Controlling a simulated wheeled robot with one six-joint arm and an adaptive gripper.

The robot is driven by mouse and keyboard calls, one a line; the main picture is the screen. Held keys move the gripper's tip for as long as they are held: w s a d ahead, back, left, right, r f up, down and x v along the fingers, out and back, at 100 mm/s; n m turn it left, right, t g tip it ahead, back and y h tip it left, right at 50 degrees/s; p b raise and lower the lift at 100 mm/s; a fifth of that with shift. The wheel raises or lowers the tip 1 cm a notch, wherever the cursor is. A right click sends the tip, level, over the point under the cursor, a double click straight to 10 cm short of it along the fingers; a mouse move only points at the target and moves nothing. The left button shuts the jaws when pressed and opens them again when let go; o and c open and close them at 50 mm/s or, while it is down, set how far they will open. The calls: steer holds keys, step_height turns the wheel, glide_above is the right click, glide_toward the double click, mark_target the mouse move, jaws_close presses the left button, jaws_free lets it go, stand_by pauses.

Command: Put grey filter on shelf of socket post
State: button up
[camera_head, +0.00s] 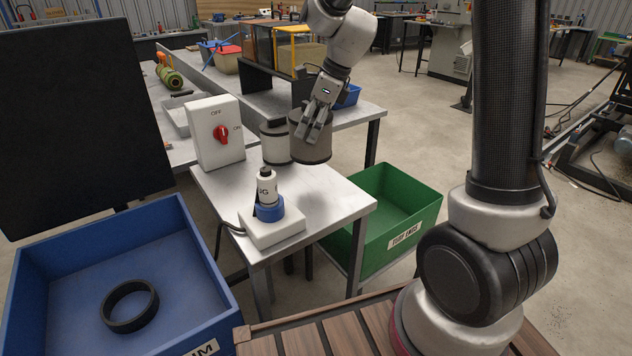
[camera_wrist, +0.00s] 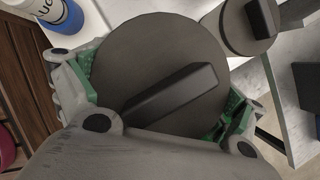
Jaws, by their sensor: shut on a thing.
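The table (camera_head: 335,205) carries a white socket block (camera_head: 275,232) with a blue socket and upright plug (camera_head: 268,190).
A white switch box (camera_head: 212,140) with a red knob stands at the table's back left. A green bin (camera_head: 405,200) sits lower, right of the table. A blue bin (camera_head: 80,265) with a black ring (camera_head: 128,305) is at front left. The table's front right is clear.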

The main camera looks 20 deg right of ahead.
mark_target(332, 115)
step_height(332, 115, down, 9)
steer(key=shift+f, duration=0.1)
stand_by(0.3)
steer(key=o, duration=0.9)
steer(key=shift+f, duration=0.1)
steer(key=v, duration=1.2)
steer(key=shift+s+d+r, duration=0.1)
steer(key=shift+s+r, duration=0.05)
steer(key=shift+r, duration=0.05)
steer(key=s+d+r+n+h, duration=0.1)
steer(key=s+d+r+n, duration=0.1)
steer(key=s+n, duration=0.5)
steer(key=s+d+r+n+t+h, duration=0.1)
steer(key=s+d+r+n, duration=0.1)
steer(key=s+d+n, duration=0.3)
steer(key=s+d+r+n+t+h, duration=0.1)
steer(key=s+d+n, duration=0.3)
steer(key=s+n, duration=0.7)
steer(key=shift+s+r+h, duration=0.25)
steer(key=shift+s+r, duration=0.1)
steer(key=shift+s, duration=0.25)
steer(key=shift+s+r+h, duration=0.25)
steer(key=shift+s+r, duration=0.05)
steer(key=shift+s, duration=0.3)
